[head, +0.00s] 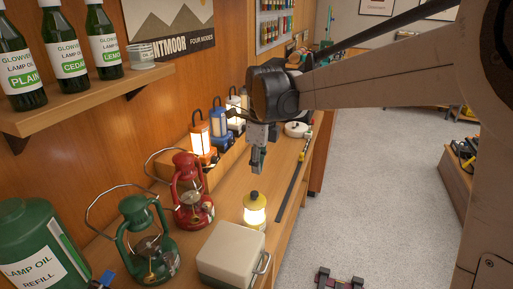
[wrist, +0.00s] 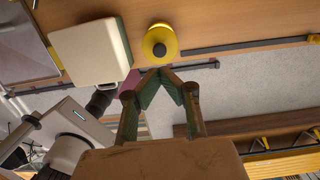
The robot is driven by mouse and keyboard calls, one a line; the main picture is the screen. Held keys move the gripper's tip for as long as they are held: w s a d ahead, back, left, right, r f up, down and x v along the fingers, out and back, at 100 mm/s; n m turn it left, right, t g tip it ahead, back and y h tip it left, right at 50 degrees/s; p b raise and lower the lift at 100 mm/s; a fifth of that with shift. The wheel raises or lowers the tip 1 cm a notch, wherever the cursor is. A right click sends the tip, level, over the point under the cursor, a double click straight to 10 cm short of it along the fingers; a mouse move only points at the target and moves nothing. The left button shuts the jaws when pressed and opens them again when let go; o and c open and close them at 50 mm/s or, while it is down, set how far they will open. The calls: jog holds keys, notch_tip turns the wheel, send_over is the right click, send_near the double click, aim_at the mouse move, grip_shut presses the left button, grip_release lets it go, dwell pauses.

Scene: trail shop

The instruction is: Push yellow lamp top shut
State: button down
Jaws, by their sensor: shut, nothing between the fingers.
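The yellow lamp (head: 255,208) stands upright on the wooden counter, with a glowing body and a yellow top. In the wrist view its round yellow top (wrist: 160,43) shows from above with a dark knob in the middle. I cannot tell how far the top is from being closed. My gripper (head: 257,168) points down above the counter, higher than the lamp and apart from it. In the wrist view my gripper (wrist: 160,70) has its fingertips together, with nothing between them, beside the lamp's top.
A cream box with a metal handle (head: 232,252) stands close to the lamp. A red lantern (head: 190,195) and a green lantern (head: 147,240) stand to its left. Smaller lit lamps (head: 203,138) stand on a raised step behind. A dark strip (head: 292,180) runs along the counter edge.

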aim_at(255, 192)
jog(key=f, duration=0.7)
jog(key=shift+a+f+p, duration=0.25)
jog(key=shift+f+p, duration=0.05)
notch_tip(255, 192, down, 7)
jog(key=b, duration=0.5)
jog(key=shift+r, duration=0.1)
notch_tip(255, 192, up, 14)
jog(key=d+p, duration=0.1)
jog(key=shift+p, duration=0.35)
jog(key=shift+s, duration=0.1)
